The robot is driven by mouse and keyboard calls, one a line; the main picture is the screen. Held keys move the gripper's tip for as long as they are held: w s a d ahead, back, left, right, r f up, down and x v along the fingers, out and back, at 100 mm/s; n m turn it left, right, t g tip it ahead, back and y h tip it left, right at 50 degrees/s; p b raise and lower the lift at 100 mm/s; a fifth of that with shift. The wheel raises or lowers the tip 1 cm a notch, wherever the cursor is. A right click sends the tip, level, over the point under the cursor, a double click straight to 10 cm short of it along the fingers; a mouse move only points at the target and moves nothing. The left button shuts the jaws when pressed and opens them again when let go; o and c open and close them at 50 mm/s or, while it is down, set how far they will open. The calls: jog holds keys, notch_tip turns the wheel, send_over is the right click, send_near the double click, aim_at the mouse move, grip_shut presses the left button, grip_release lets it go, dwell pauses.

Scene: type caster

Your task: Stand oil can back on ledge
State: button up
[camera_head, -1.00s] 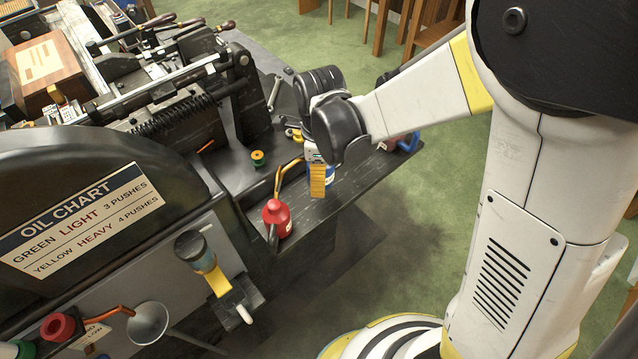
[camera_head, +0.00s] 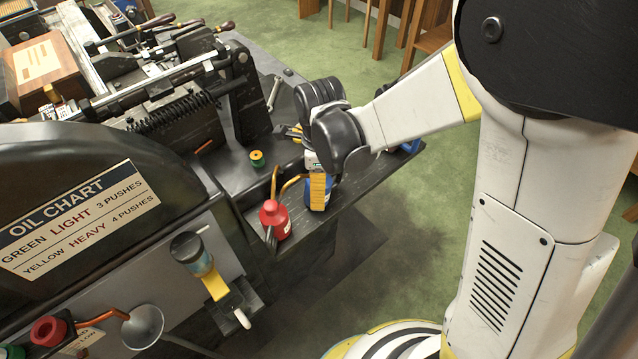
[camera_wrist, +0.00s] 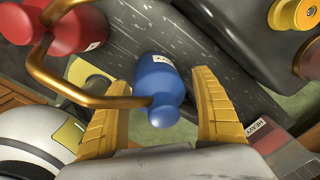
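A blue oil can (camera_wrist: 155,75) with a bent copper spout (camera_wrist: 80,92) and a white label stands on the dark ledge (camera_wrist: 130,35), seemingly upright. In the head view the blue can (camera_head: 328,190) is partly hidden behind a yellow finger. My gripper (camera_head: 318,190) is above the ledge and points down at the can. In the wrist view my two yellow fingers (camera_wrist: 160,115) are spread on either side of the blue can, with a visible gap on each side. A red oil can (camera_head: 275,220) with its own copper spout stands just left of it near the ledge's front end.
Another blue item (camera_head: 410,146) is at the ledge's far end, partly hidden by my arm. Green floor is open to the right.

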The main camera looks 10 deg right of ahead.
notch_tip(320, 180, up, 12)
jog(key=p, duration=0.6)
jog(key=shift+s+r, duration=0.15)
jog(key=shift+s+d+r+p, duration=0.1)
jog(key=shift+d+r+p, duration=0.15)
jog(key=shift+r, duration=0.4)
jog(key=s+d+r+n+t, duration=0.3)
jog(key=s+d+r+n, duration=0.1)
jog(key=n, duration=0.6)
jog(key=s+d+r+n+t, duration=0.4)
jog(key=s+d+r+n, duration=0.1)
jog(key=d+n, duration=0.4)
jog(key=shift+s+r+n, duration=0.25)
jog(key=shift+s+n, duration=0.25)
jog(key=shift+s, duration=0.1)
